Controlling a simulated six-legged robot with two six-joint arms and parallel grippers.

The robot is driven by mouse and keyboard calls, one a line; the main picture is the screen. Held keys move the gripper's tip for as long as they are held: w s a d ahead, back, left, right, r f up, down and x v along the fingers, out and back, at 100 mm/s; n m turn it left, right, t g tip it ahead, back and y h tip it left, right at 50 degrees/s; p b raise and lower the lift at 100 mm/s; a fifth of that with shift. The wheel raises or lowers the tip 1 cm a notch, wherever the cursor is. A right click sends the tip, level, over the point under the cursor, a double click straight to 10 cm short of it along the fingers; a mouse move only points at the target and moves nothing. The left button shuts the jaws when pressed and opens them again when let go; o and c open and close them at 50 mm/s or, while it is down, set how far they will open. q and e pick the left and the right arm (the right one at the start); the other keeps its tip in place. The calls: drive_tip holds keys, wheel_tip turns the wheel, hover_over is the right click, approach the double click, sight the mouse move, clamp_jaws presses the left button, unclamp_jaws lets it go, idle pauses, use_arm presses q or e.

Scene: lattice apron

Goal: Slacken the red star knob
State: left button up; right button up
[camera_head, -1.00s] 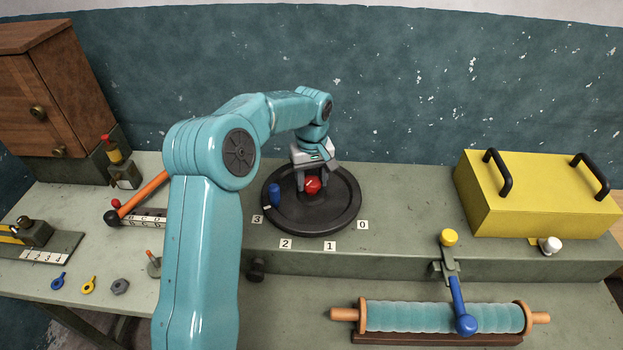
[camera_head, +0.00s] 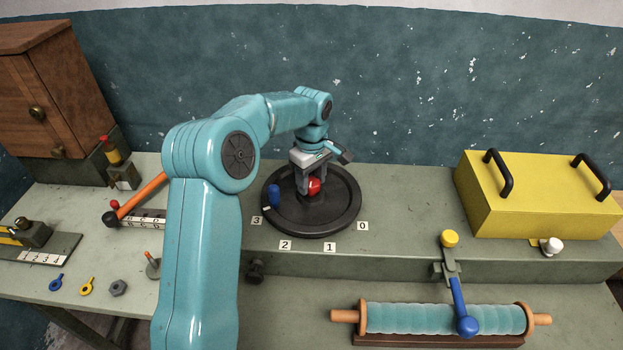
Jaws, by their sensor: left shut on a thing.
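The red star knob (camera_head: 314,187) sits near the middle of a black round dial plate (camera_head: 325,222) on the grey-green bench. My left gripper (camera_head: 309,188) comes down over it from above, with its fingers shut on the knob. The fingers hide part of the knob. A blue knob (camera_head: 274,194) stands on the plate's left side, beside a white mark. My right gripper is not in view.
Number tags 0 to 3 lie around the plate's front. A yellow box (camera_head: 530,205) with black handles stands at right. A lever with a blue ball (camera_head: 467,326) and a teal roller (camera_head: 400,316) are in front. An orange-handled lever (camera_head: 140,195) is at left.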

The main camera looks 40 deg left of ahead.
sight(311, 181)
use_arm(q)
drive_tip(key=shift+w+a+r, duration=0.1)
drive_tip(key=shift+a+r, duration=0.1)
drive_tip(key=shift+r, duration=0.1)
drive_tip(key=o, duration=0.8)
drive_tip(key=shift+o, duration=1.2)
drive_tip(key=shift+d+f, duration=0.1)
drive_tip(key=shift+f, duration=0.05)
wheel_tip(311, 181, up, 16)
drive_tip(key=p, duration=0.2)
drive_tip(key=shift+r, duration=0.2)
